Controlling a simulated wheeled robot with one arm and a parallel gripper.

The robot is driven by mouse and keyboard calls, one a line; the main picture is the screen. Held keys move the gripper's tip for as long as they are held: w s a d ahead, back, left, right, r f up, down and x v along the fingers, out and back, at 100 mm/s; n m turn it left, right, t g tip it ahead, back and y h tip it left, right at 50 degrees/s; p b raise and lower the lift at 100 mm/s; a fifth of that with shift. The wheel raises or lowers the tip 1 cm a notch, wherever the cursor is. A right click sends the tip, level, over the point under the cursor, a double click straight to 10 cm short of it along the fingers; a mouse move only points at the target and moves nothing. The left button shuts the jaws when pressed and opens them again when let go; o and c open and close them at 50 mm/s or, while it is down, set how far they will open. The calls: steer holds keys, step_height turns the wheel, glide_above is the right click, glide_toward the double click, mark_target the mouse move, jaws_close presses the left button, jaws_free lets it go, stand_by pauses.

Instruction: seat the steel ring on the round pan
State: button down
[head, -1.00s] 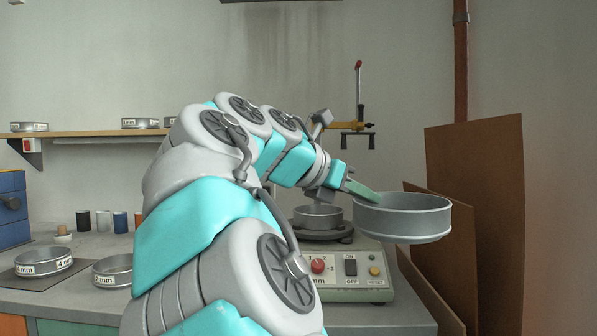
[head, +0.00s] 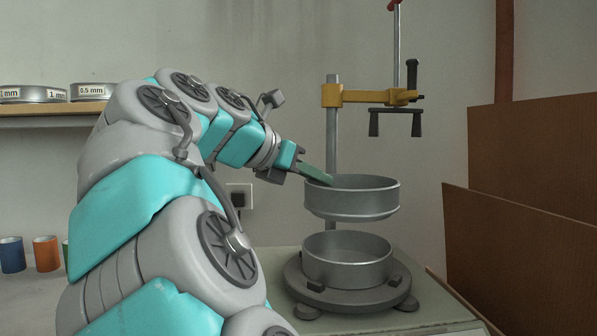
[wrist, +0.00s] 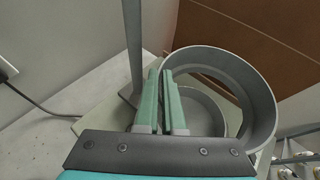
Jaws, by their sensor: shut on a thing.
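The steel ring (head: 352,208) is held level in the air above the round pan (head: 346,268), with a clear gap between them in the head view. My gripper (head: 320,177) is shut on the ring's left wall. The pan sits on the dark round plate of the shaker machine. In the wrist view the green fingers (wrist: 172,85) pinch the near-left wall of the ring (wrist: 262,95). The pan (wrist: 205,112) shows partly through and beside the ring, which looks offset to the right of it there. Part of the pan is hidden by the fingers.
A post with a yellow clamp (head: 370,95) and dark fork stands behind the ring. Brown boards (head: 530,190) lean at the right. Small knobs (head: 400,283) surround the pan on the plate. Labelled sieves (head: 32,94) sit on a shelf at left.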

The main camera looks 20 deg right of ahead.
mark_target(313, 212)
steer(key=shift+w+f, duration=0.25)
steer(key=shift+f, duration=0.75)
step_height(313, 212, down, 2)
steer(key=b, duration=0.3)
steer(key=shift+f, duration=0.75)
steer(key=shift+a+p, duration=0.1)
steer(key=shift+p, duration=0.7)
steer(key=shift+f, duration=0.55)
stand_by(0.6)
steer(key=c, duration=1)
jaws_free()
steer(key=shift+o, duration=0.2)
steer(key=shift+a, duration=0.15)
